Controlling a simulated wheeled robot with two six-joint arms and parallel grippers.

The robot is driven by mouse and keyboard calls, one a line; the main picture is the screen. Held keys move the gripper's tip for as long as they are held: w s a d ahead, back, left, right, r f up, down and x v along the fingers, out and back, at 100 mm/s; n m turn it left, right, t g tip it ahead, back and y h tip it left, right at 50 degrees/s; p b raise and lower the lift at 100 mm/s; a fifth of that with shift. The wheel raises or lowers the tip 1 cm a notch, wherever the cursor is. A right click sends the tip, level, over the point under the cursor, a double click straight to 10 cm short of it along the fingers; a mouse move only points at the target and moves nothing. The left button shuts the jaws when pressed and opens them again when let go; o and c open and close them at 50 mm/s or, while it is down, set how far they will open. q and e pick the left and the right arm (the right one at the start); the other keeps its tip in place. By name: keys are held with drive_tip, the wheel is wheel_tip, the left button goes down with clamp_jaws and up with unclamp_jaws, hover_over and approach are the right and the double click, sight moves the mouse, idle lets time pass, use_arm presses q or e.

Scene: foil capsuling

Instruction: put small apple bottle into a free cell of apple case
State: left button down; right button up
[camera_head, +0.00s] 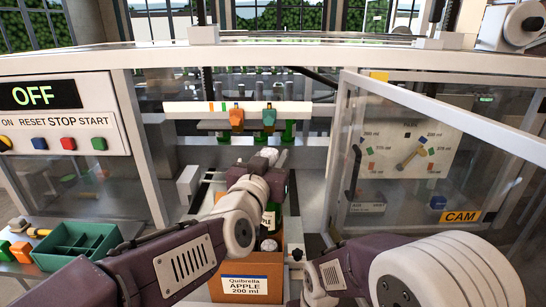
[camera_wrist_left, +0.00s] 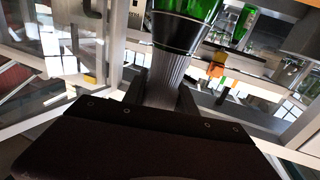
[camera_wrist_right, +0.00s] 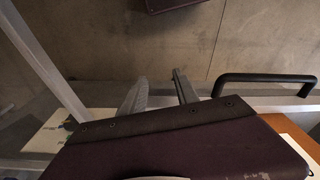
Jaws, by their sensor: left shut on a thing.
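My left gripper (camera_head: 272,160) is over the back of the apple case (camera_head: 245,268) in the head view. In the left wrist view it is shut on the black neck part of a green bottle (camera_wrist_left: 190,10), whose glass runs out of the frame. In the head view a green bottle with an APPLE label (camera_head: 268,220) shows below my left wrist, upright at the case; its neck is hidden, so whether it is the held one is unclear. The case is brown with a 200 ml label; my arm hides most cells. My right gripper (camera_wrist_right: 160,78) is open and empty.
A white round top (camera_head: 268,244) shows inside the case. A green divided tray (camera_head: 75,245) lies at left. A white beam (camera_head: 190,108) with orange and teal pieces crosses behind.

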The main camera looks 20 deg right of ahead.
use_arm(q)
drive_tip(key=shift+f+b, duration=2.5)
drive_tip(key=shift+f, duration=0.35)
drive_tip(key=shift+r, duration=0.15)
drive_tip(key=shift+r+p, duration=3.75)
